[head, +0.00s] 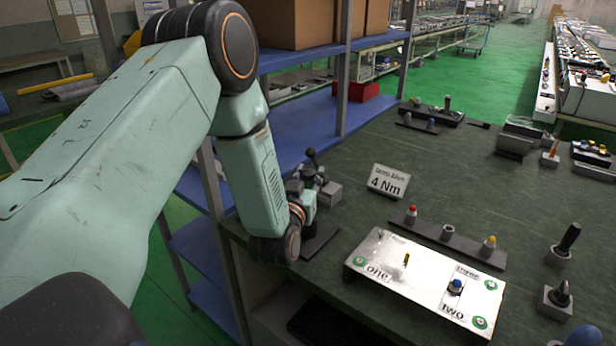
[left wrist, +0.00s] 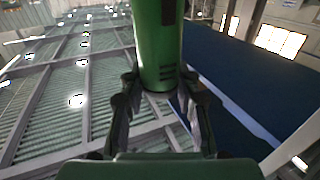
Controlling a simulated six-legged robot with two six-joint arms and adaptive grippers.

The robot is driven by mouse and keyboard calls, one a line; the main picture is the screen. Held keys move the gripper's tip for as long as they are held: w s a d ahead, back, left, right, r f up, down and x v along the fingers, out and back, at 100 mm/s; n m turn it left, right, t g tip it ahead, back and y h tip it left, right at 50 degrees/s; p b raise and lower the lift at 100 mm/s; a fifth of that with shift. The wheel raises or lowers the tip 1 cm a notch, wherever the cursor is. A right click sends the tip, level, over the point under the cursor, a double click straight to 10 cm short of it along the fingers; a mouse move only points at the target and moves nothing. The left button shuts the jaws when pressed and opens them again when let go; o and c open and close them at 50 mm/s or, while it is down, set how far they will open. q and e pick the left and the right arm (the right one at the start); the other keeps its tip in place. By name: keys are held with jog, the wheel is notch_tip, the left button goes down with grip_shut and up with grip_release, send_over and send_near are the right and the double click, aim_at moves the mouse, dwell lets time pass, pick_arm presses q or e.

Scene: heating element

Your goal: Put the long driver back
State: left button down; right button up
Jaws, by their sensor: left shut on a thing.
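My left gripper (head: 306,182) is at the left end of the dark workbench, small and partly hidden by my arm. It is shut on what appears to be the long driver, whose dark rounded end (head: 312,156) sticks up there. A grey block (head: 330,193) stands close beside the gripper; whether the driver touches it, I cannot tell. In the left wrist view the two fingers (left wrist: 160,100) stand either side of a green cylinder (left wrist: 160,45); I cannot tell if it is held or my own arm link behind. My right gripper is not in view.
A white panel (head: 410,298) marked one and two lies in front, with a rail (head: 455,240) of capped pieces behind it. A 4 Nm sign (head: 388,182) stands mid-bench. Dark-handled tools stand in grey blocks (head: 557,258) at right. Shelves (head: 290,135) rise at left.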

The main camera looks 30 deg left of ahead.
pick_arm(q)
jog(key=shift+w+d+r, duration=0.1)
jog(key=shift+w+d, duration=0.1)
jog(key=c, duration=1.4)
grip_release()
jog(key=shift+d, duration=0.1)
jog(key=o, duration=0.4)
jog(key=shift+s+a, duration=0.3)
jog(key=shift+s, duration=0.05)
jog(key=shift+w+d, duration=0.15)
jog(key=shift+w, duration=0.1)
jog(key=v, duration=1.1)
jog(key=s+d+f+m+g+h, duration=0.1)
jog(key=s+d+f+g+h, duration=0.2)
jog(key=s+f, duration=0.45)
jog(key=s+d+f+m+g+h, duration=0.1)
jog(key=s+d+f+g, duration=0.4)
jog(key=f, duration=0.6)
jog(key=s+f+g, duration=0.2)
jog(key=s+g, duration=0.1)
jog(key=s, duration=0.3)
jog(key=s+d+f+g+h, duration=0.1)
jog(key=s+f+g, duration=0.2)
jog(key=s, duration=0.2)
jog(key=s+f+m+g, duration=0.1)
jog(key=s+f+g, duration=0.2)
jog(key=s, duration=0.3)
jog(key=shift+s+d+f+h+b, duration=0.2)
jog(key=shift+s+d+h+b, duration=0.1)
jog(key=shift+d+b, duration=0.05)
